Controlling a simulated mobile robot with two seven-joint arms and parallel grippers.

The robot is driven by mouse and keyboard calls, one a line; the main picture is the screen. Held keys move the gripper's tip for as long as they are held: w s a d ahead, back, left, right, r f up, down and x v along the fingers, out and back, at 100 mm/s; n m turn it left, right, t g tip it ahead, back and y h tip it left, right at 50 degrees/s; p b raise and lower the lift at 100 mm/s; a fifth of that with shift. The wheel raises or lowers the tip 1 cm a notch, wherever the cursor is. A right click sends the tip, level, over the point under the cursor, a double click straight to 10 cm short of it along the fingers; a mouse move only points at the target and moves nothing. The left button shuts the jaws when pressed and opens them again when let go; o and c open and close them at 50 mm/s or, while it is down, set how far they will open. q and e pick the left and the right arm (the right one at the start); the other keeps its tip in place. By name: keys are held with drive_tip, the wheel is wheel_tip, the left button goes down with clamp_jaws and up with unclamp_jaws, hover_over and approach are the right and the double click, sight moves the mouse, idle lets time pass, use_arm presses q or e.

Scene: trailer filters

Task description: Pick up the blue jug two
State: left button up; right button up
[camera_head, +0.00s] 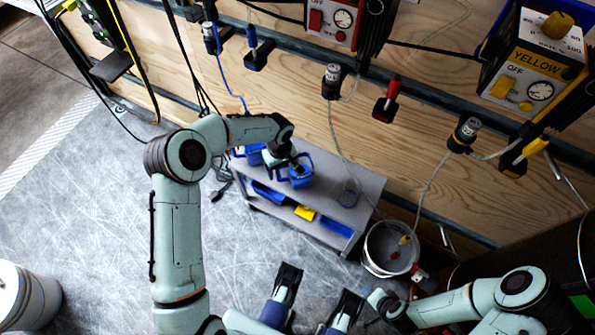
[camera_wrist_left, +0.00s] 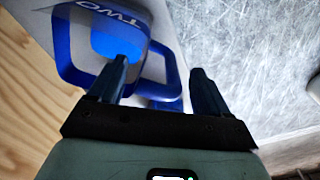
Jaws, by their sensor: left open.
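The blue jug two (camera_wrist_left: 112,42) shows large in the left wrist view, with the word TWO on its white and blue side. Its blue rim or handle loop reaches into the gap between my left gripper's fingers (camera_wrist_left: 162,82). The fingers are open; one overlaps the jug's side in the picture, and I see no clear grip. In the head view my left gripper (camera_head: 282,160) is over a grey shelf, beside a blue jug (camera_head: 299,180). Another blue jug (camera_head: 254,156) is partly hidden behind my arm. The labels cannot be read there.
The grey shelf (camera_head: 358,206) stands against the wooden wall, with blue and yellow items on its lower level. A glass jar (camera_head: 349,193) is on top. A white bucket (camera_head: 377,262) stands at its right end. Hoses and control boxes hang above.

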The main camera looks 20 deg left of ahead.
use_arm(q)
drive_tip(key=c, duration=1.4)
drive_tip(key=shift+o, duration=0.2)
drive_tip(key=shift+r, duration=0.15)
